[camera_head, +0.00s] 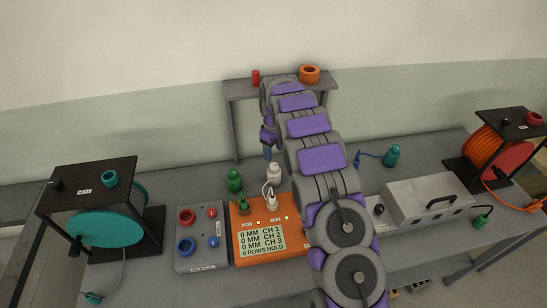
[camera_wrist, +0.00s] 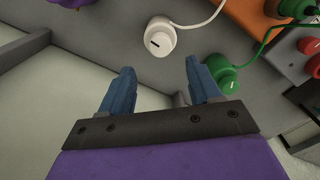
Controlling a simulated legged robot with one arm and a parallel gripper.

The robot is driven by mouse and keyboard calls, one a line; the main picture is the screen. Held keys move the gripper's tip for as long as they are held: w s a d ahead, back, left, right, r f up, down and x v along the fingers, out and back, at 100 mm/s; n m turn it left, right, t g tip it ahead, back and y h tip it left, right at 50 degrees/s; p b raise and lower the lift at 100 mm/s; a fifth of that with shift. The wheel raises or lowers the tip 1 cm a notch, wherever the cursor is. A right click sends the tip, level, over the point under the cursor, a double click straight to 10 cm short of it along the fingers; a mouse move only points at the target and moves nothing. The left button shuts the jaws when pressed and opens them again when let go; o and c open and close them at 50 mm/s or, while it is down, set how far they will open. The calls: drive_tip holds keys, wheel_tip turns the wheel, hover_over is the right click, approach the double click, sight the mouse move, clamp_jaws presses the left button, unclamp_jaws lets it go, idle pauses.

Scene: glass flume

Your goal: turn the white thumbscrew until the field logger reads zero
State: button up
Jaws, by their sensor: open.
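The orange field logger (camera_head: 236,247) stands on the bench in the head view; its screen reads 0 MM for CH 1, CH 2 and CH 3, and 0 ROWS HOLD. A white round piece (camera_head: 273,172) behind it, which looks like the thumbscrew, is joined by a white cable to the logger. In the wrist view this white piece (camera_wrist: 160,38) has a dark line on its end face. My gripper (camera_wrist: 159,68) is open and empty, with the white piece just beyond its fingertips, apart from them. In the head view my gripper (camera_head: 267,153) is partly hidden behind my arm.
A green piece (camera_head: 234,181) stands close left of the white one, with its own cable. A grey box (camera_head: 202,252) with red and blue rings is left of the logger. A teal reel (camera_head: 106,229), a light grey case (camera_head: 428,199) and an orange reel (camera_head: 486,151) flank my arm.

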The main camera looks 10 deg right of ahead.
drive_tip(key=shift+r, duration=2.25)
drive_tip(key=s+r+m, duration=0.2)
drive_tip(key=s+r, duration=0.3)
drive_tip(key=s, duration=0.3)
drive_tip(key=s+d+r+m+g, duration=0.1)
drive_tip(key=s+r, duration=0.4)
drive_tip(key=s, duration=0.3)
drive_tip(key=s+r+m, duration=0.2)
drive_tip(key=s+r, duration=0.3)
drive_tip(key=s, duration=0.3)
drive_tip(key=s+a+f+m+b, duration=0.1)
drive_tip(key=s+f+m, duration=0.1)
drive_tip(key=s, duration=2.7)
drive_tip(key=shift+s+a+m+g+b, duration=0.2)
drive_tip(key=shift+m+g+b, duration=0.2)
drive_tip(key=shift+m, duration=0.2)
